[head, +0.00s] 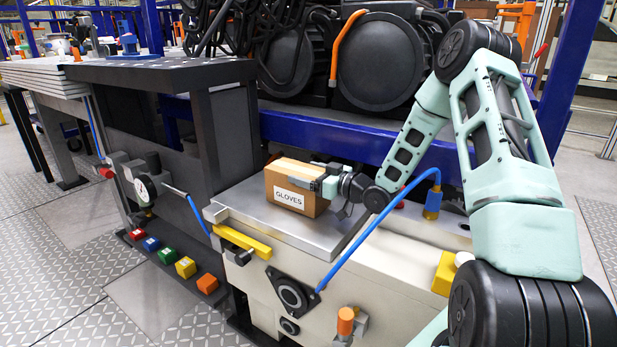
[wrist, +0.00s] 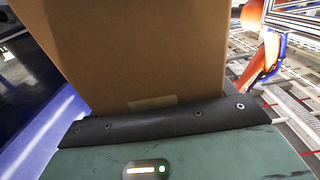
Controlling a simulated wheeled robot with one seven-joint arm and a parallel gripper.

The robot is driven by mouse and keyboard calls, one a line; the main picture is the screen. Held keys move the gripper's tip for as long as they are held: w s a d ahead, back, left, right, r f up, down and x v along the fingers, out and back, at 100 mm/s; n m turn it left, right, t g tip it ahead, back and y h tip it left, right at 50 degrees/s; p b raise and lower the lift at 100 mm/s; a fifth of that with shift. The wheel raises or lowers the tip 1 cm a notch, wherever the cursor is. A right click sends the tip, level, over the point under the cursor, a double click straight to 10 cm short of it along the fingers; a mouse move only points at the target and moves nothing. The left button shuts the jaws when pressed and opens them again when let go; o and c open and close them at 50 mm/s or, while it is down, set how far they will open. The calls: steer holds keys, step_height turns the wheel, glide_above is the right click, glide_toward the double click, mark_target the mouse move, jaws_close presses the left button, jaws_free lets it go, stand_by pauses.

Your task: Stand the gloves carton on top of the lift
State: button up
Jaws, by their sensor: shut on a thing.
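The gloves carton (head: 291,189) is a brown cardboard box with a white label reading "GLOVES". In the head view it is upright at the metal top plate of the lift (head: 325,232); I cannot tell whether its base touches the plate. My gripper (head: 325,180) reaches in from the right and is shut on the carton near its upper part. In the wrist view the carton (wrist: 140,50) fills the upper middle, above the dark edge of my gripper. The fingertips are hidden there.
A dark grey frame (head: 205,120) stands left of the lift. A blue beam (head: 330,138) and large black round units (head: 378,60) are behind it. A blue hose (head: 375,225) arcs over the lift's right side. Coloured blocks (head: 186,267) line the lower left.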

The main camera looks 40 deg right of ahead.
steer(key=shift+f, duration=0.1)
steer(key=o, duration=1.5)
steer(key=shift+s+d+r, duration=0.1)
steer(key=shift+s+r, duration=0.1)
steer(key=shift+s, duration=0.05)
steer(key=p+v, duration=0.1)
steer(key=v, duration=0.6)
